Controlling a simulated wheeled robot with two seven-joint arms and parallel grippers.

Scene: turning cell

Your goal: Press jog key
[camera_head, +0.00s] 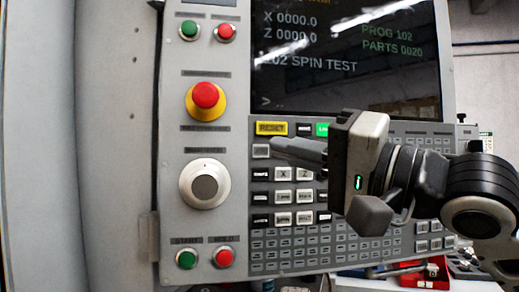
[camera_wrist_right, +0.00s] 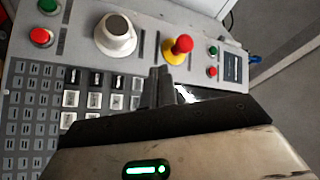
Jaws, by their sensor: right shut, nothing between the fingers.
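The control panel (camera_head: 222,120) fills the middle of the head view, with its key block right of the dial. My right gripper (camera_head: 276,146) is shut and empty, with its fingers pointing left over the upper key rows. The fingertips are just right of a pale key (camera_head: 261,151) below the yellow RESET key (camera_head: 271,128). I cannot tell whether they touch the panel. Most key labels are too small to read, so I cannot tell which is the jog key; X and Z keys (camera_head: 294,174) show below. The wrist view also shows the shut fingers (camera_wrist_right: 161,72). My left gripper is not in view.
A red emergency stop (camera_head: 205,96) on a yellow base and a silver dial (camera_head: 205,184) stick out left of the keys. Green and red buttons (camera_head: 187,258) sit below. The screen (camera_head: 350,60) is above. A red bin (camera_head: 428,274) is at lower right.

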